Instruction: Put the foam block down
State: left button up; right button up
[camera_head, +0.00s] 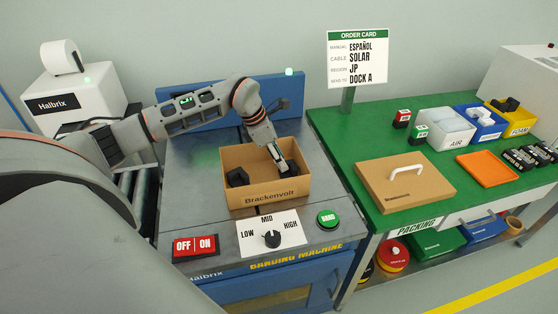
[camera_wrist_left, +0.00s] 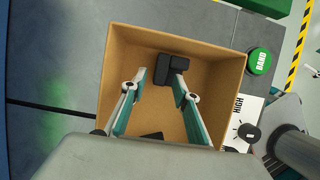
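An open cardboard box (camera_head: 263,196) stands on the banding machine's top. My left gripper (camera_head: 284,166) reaches down into it. In the left wrist view my left gripper (camera_wrist_left: 161,76) has its two fingers spread apart. A dark block (camera_wrist_left: 164,69), apparently the foam block, lies at the box's right side near the fingertips, with a gap visible at one finger. It looks like two adjoining dark pieces. Another dark block (camera_head: 238,177) is at the box's left side, and part of it shows in the left wrist view (camera_wrist_left: 152,136).
The green packing table (camera_head: 340,140) at right holds a closed carton (camera_head: 405,182), an orange tray (camera_head: 487,169) and AIR and FOAM bins (camera_head: 515,122). An order card (camera_head: 357,60) stands behind.

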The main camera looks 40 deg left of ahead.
pick_arm(q)
jog(key=v, duration=1.2)
pick_arm(e)
jog(key=shift+s+a, duration=0.1)
jog(key=shift+s, duration=0.15)
pick_arm(q)
jog(key=shift+f, duration=0.1)
pick_arm(e)
jog(key=shift+s, duration=0.1)
